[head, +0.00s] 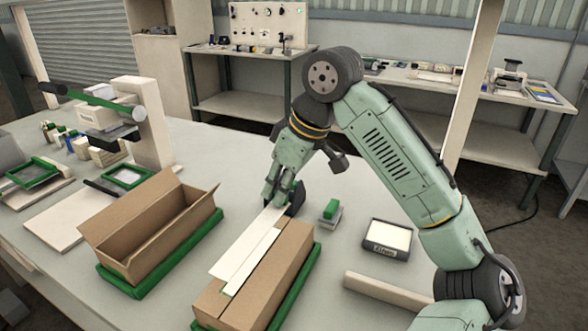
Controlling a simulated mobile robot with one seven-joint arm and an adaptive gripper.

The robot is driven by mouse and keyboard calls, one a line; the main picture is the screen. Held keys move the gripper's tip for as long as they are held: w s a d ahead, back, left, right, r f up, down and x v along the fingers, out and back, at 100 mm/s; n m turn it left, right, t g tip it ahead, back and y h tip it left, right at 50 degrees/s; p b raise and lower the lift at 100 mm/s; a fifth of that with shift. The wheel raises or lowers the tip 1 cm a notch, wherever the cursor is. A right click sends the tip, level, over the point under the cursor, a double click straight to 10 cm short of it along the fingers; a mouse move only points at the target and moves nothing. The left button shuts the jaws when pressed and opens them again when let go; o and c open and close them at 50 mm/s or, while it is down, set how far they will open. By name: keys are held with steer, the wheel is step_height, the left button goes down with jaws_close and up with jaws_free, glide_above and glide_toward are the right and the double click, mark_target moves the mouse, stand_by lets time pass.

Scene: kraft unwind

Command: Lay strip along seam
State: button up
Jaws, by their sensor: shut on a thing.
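A closed brown carton (275,272) lies lengthwise on a green tray (302,283) near the front middle of the table. The seam is mostly hidden; only a short part shows at the near end. My gripper (284,203) points down at the strip's far end and is shut on it. The fingertips are partly hidden.
An open, empty carton (150,222) stands on a green tray to the left. A small green-topped block (330,211) and a dark-framed pad (387,239) lie right of the carton. A pale bar (388,291) lies at front right. A cream stand (143,120) rises back left.

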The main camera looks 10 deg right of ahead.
steer(key=shift+w+d, duration=0.2)
steer(key=shift+w, duration=0.05)
steer(key=shift+s+a+f+b, duration=0.1)
steer(key=shift+f+b, duration=0.2)
steer(key=shift+b, duration=0.1)
step_height(320, 180, down, 5)
steer(key=b, duration=0.5)
steer(key=shift+f, duration=0.45)
steer(key=shift+f, duration=0.2)
stand_by(0.9)
steer(key=o, duration=0.8)
steer(key=shift+o, duration=0.2)
